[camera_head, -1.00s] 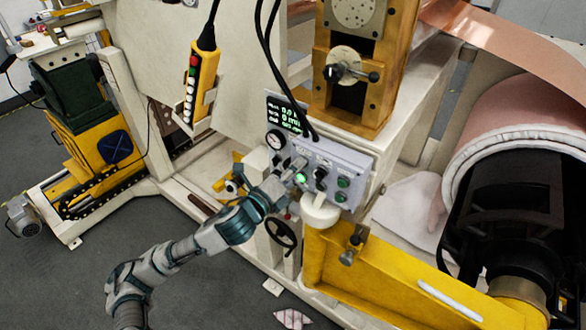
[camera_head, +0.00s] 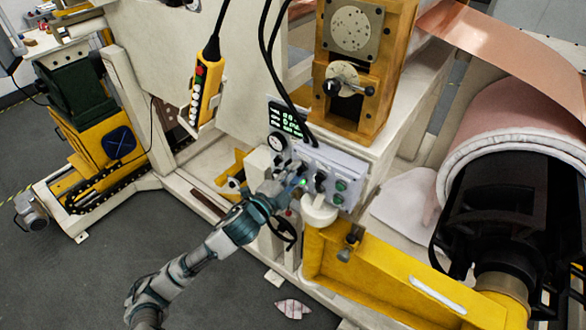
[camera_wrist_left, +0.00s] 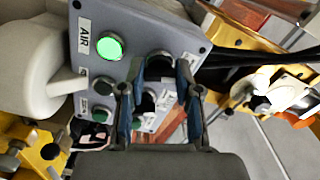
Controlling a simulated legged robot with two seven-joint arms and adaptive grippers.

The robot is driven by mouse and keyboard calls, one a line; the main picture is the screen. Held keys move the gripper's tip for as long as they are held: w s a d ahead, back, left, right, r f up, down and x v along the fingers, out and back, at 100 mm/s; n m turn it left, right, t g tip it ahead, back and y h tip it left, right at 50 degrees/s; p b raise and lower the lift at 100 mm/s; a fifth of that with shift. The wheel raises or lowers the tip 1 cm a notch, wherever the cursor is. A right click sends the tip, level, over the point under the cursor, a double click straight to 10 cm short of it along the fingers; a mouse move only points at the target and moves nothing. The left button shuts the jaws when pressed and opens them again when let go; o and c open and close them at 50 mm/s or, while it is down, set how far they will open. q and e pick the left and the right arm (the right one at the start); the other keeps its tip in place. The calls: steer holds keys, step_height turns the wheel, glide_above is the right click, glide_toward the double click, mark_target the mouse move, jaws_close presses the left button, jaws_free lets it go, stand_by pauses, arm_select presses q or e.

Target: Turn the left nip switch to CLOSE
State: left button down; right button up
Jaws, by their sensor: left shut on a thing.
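The grey control panel (camera_head: 352,168) is in the middle of the head view, with a lit green lamp, dark switch knobs and green buttons. My left gripper (camera_head: 294,172) is at its left part. In the left wrist view the panel (camera_wrist_left: 138,28) shows turned, with the lit green lamp (camera_wrist_left: 110,46) beside the word AIR. My left gripper (camera_wrist_left: 161,68) is shut there on a dark switch knob (camera_wrist_left: 160,58), its fingers on either side. A second dark knob (camera_wrist_left: 149,102) shows between the fingers. The gripped knob's label and pointing direction are hidden. My right gripper is not in view.
A gauge (camera_head: 277,142) and a lit display (camera_head: 287,118) stand just left of the panel. Black cables (camera_head: 272,62) hang above it. A yellow pendant (camera_head: 206,88) hangs at upper left.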

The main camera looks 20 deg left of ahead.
arm_select(q)
steer(key=shift+d+f+n+p, duration=0.2)
steer(key=shift+n+p, duration=0.45)
steer(key=shift+n, duration=0.45)
steer(key=shift+a, duration=0.1)
steer(key=c, duration=0.8)
jaws_free()
steer(key=shift+w, duration=0.1)
steer(key=shift+r, duration=0.1)
steer(key=v, duration=0.7)
